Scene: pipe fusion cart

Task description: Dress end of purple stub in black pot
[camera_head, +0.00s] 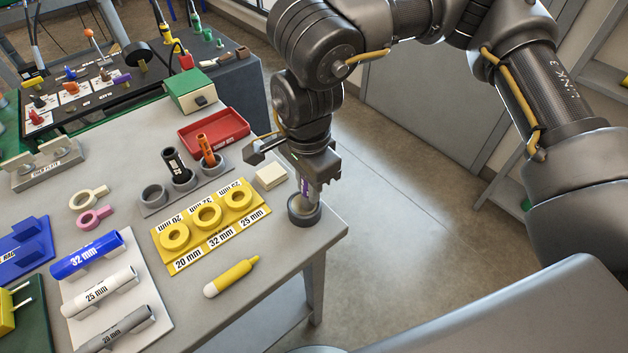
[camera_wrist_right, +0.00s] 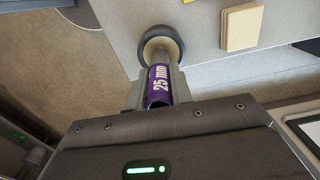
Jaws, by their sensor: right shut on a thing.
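My right gripper (camera_head: 307,187) points down at the right corner of the table, over the black pot (camera_head: 304,212). It is shut on the purple stub (camera_head: 305,187), which is mostly hidden by the fingers in the head view. In the right wrist view the purple stub (camera_wrist_right: 160,85) shows its "25 mm" label between the fingers of the right gripper (camera_wrist_right: 160,82). Its far end meets the pale inside of the black pot (camera_wrist_right: 148,44); I cannot tell how deep it sits. My left gripper is not in view.
A cream block (camera_head: 271,177) lies close beside the pot. A yellow board (camera_head: 200,241) with yellow rings, a yellow marker (camera_head: 231,277), a red tray (camera_head: 214,132) and a grey holder (camera_head: 187,189) with black and orange tools stand left. The table edge is close on the right.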

